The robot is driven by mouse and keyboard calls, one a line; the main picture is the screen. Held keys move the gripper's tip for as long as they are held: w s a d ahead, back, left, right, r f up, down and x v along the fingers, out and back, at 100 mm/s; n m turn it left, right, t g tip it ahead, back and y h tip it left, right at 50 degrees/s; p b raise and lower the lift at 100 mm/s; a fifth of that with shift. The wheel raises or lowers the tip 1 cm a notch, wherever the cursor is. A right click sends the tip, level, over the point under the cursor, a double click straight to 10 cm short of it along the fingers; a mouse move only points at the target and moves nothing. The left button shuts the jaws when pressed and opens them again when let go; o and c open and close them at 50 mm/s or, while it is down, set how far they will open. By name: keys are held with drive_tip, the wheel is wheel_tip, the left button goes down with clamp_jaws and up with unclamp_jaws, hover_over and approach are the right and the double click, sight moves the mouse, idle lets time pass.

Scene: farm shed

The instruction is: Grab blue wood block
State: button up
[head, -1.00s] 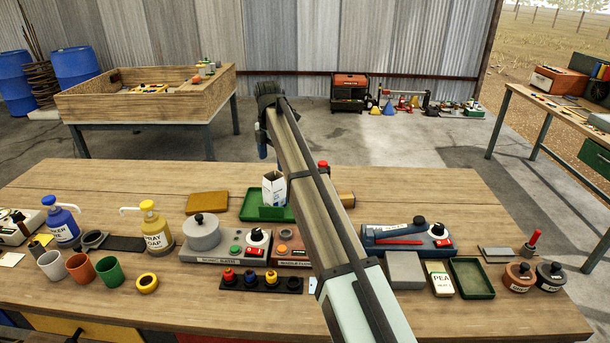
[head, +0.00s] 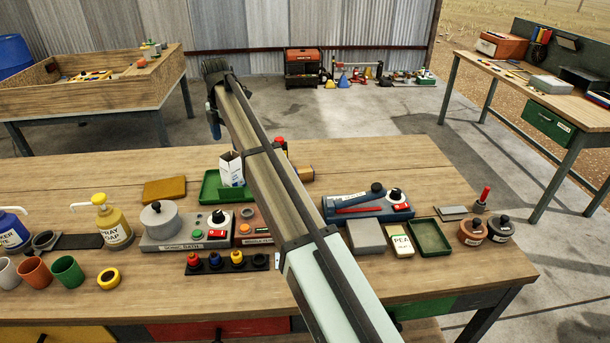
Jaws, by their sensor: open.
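I cannot make out a blue wood block for certain. Small coloured pieces (head: 92,75), some yellow and some blue, lie in the wooden-walled box table (head: 95,100) at the back left, too small to identify. My arm reaches from the bottom of the head view up over the near bench. My gripper (head: 216,72) is at its far end, above the floor beyond the bench and to the right of the box table. It is open, with nothing visible in it; its fingers are small and dark.
The near bench (head: 400,165) carries a soap bottle (head: 113,225), cups, a green tray (head: 211,190), instruments and jars. A second bench (head: 558,98) stands at the back right. A red-black machine (head: 303,66) is by the wall. The concrete floor between is clear.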

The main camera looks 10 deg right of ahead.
drive_tip(key=shift+c, duration=0.3)
drive_tip(key=c, duration=0.3)
drive_tip(key=shift+d, duration=0.1)
drive_tip(key=m, duration=0.7)
hover_over(304, 169)
drive_tip(key=shift+f, duration=7.95)
